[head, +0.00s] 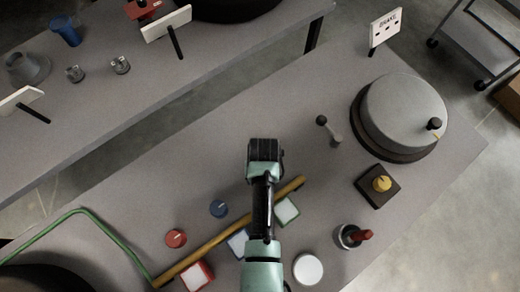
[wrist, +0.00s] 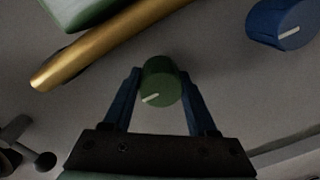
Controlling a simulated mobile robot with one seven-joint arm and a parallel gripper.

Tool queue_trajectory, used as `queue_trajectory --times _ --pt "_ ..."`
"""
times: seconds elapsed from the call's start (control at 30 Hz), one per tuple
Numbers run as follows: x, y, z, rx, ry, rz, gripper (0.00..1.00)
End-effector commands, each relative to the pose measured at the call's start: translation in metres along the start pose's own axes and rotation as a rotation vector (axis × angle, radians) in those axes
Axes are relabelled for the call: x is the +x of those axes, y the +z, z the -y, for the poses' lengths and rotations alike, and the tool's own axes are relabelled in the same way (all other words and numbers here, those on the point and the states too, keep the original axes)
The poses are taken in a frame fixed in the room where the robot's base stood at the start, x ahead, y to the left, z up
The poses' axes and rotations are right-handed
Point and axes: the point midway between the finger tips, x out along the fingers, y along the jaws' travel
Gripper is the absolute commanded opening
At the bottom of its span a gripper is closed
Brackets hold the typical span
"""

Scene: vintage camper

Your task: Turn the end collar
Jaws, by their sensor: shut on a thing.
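A green round knob (wrist: 160,82) with a pale pointer line stands in the wrist view, its line pointing to the lower left. I take it to be the end collar. My gripper (wrist: 161,86) has one blue finger on each side of it and is shut on it. In the head view my wrist (head: 265,158) hides the green knob and the fingertips. A blue knob (head: 218,208) and a red knob (head: 175,238) line up to its lower left. The blue knob also shows at the wrist view's upper right (wrist: 282,24).
A brass rod (head: 225,236) runs beside the knobs, with square pads beyond it, one green-edged (head: 287,211). A small lever (head: 329,128) stands right of my gripper. A large grey drum (head: 400,110) and a yellow knob on a dark block (head: 372,192) are farther right.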

Motion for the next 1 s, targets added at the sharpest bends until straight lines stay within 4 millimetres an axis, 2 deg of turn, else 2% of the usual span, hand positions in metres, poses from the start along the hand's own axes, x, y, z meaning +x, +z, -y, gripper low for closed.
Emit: queue_trajectory --times 0.47,0.5,0.63,0.67,1.0 --pt "-0.001 -0.0016 0.0003 0.021 -0.002 -0.005 0.03" --pt "-0.001 -0.0016 0.0004 0.02 -0.002 -0.005 0.62" --pt "-0.0008 -0.0013 0.0003 0.019 -0.002 -0.004 0.85" --pt "-0.0007 -0.0012 0.0002 0.019 -0.001 -0.004 0.88" --pt "-0.0028 -0.0005 0.0001 0.018 0.0 -0.002 0.88"
